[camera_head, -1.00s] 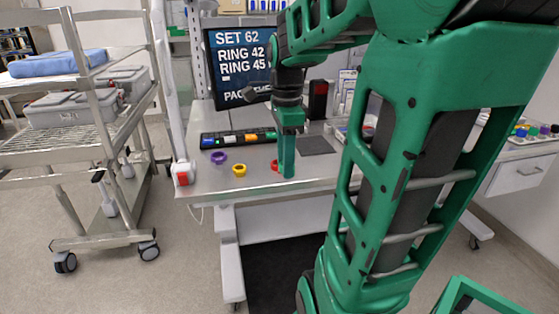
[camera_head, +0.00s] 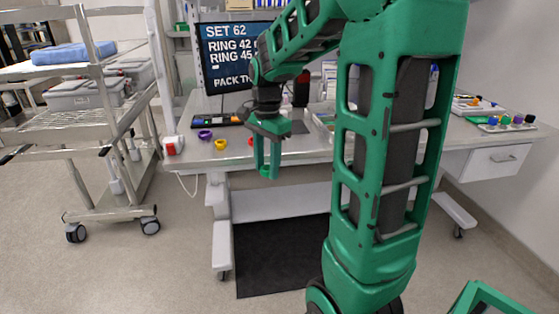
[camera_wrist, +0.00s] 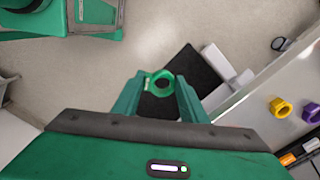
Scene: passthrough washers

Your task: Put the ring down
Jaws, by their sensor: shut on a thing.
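My gripper (camera_head: 268,173) is in front of the table's front edge, over the floor, fingers pointing down. In the wrist view my gripper (camera_wrist: 160,86) is shut on a green ring (camera_wrist: 159,73), held between the fingertips with its hole showing. In the head view the ring blends with the green fingers. A purple ring (camera_head: 205,135), a yellow ring (camera_head: 220,145) and a partly hidden red ring (camera_head: 250,141) lie on the white table (camera_head: 310,151). The wrist view also shows the yellow ring (camera_wrist: 281,107) and the purple ring (camera_wrist: 311,112) at the right.
A screen (camera_head: 226,55) reading "SET 62" stands behind the table. A dark rack with coloured blocks (camera_head: 222,118) lies before it. A metal cart (camera_head: 110,190) stands at the left. A dark mat (camera_head: 280,255) covers the floor below. A tray with coloured parts (camera_head: 506,125) is at the right.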

